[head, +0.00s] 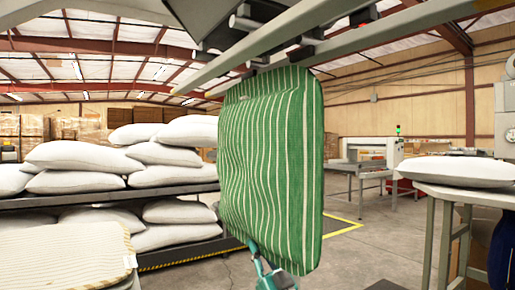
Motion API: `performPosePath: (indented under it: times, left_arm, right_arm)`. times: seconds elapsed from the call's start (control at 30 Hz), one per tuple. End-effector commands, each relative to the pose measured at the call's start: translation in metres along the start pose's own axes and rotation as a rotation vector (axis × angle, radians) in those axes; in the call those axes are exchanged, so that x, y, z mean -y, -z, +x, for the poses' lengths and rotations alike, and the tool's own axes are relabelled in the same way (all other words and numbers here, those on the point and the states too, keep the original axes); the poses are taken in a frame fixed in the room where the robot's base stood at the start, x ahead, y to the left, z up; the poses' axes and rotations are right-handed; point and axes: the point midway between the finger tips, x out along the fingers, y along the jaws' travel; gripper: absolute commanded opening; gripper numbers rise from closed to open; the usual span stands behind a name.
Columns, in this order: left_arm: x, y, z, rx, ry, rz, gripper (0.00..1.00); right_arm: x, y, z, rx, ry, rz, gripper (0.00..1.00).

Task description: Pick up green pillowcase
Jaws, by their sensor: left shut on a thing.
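The green pillowcase (272,165) has pale vertical stripes and hangs upright in the middle of the head view. Its upper edge is at a grey overhead frame (330,45); how it is held there is not clear. My left gripper (256,252), teal and grey, is at the pillowcase's lower edge, left of its bottom middle, and is shut on it. Part of the gripper and its arm are cut off by the lower picture edge. My right gripper is not in view.
A dark shelf rack (190,190) with several white pillows stands at the left. A striped, cream-coloured stack (65,255) is at the lower left. At the right, a white pillow (455,170) lies on a grey table (480,196). A conveyor (370,170) stands behind; the floor between is open.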

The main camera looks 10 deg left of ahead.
Motion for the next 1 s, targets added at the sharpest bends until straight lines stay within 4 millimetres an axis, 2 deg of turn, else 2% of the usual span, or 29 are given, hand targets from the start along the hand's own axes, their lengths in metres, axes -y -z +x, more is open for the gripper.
performPosePath:
  times: [1.0]
  left_arm:
    - [0.001, -0.031, -0.027, -0.002, 0.002, -0.001, 0.00]
  right_arm:
    - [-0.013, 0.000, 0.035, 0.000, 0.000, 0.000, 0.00]
